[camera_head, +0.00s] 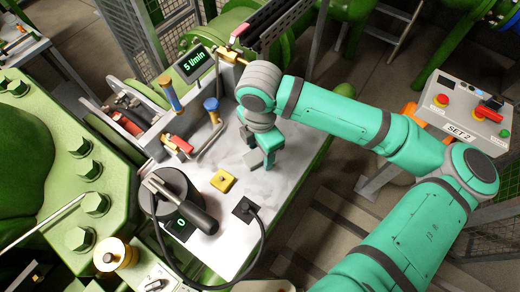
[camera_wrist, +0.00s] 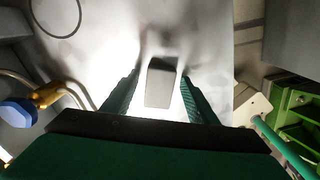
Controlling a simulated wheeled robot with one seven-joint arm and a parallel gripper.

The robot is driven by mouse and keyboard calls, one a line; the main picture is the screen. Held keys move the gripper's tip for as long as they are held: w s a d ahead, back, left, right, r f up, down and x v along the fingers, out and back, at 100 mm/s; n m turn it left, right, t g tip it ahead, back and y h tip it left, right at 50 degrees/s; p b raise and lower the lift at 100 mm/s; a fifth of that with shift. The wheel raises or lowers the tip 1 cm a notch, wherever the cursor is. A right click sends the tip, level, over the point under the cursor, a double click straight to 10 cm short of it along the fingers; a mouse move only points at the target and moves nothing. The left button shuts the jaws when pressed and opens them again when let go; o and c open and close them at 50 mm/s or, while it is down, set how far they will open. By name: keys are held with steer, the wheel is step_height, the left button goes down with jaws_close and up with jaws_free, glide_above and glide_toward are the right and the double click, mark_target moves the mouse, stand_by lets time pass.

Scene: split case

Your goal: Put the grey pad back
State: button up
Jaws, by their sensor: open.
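A small grey block, which looks like the grey pad (camera_wrist: 160,88), sits between my gripper's fingers in the wrist view, with its long side running away from my palm. My gripper (camera_wrist: 160,76) is open, with one ribbed green finger on each side of the pad and a narrow gap showing at both sides. In the head view my gripper (camera_head: 268,163) points down, low over the right part of the pale metal plate (camera_head: 285,187). The pad is mostly hidden behind the gripper there. I cannot tell whether it touches the plate.
A yellow block (camera_head: 222,180) and a black square piece (camera_head: 244,209) with a cable lie on the plate. A round black tool (camera_head: 162,188) with a handle stands at its left. A red-handled valve (camera_head: 178,145) and a blue-topped valve (camera_head: 211,105) stand behind. A control box (camera_head: 467,108) is at right.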

mark_target(260, 154)
step_height(260, 154, up, 12)
steer(key=shift+r, duration=0.15)
stand_by(0.4)
steer(key=shift+w, duration=0.1)
stand_by(0.4)
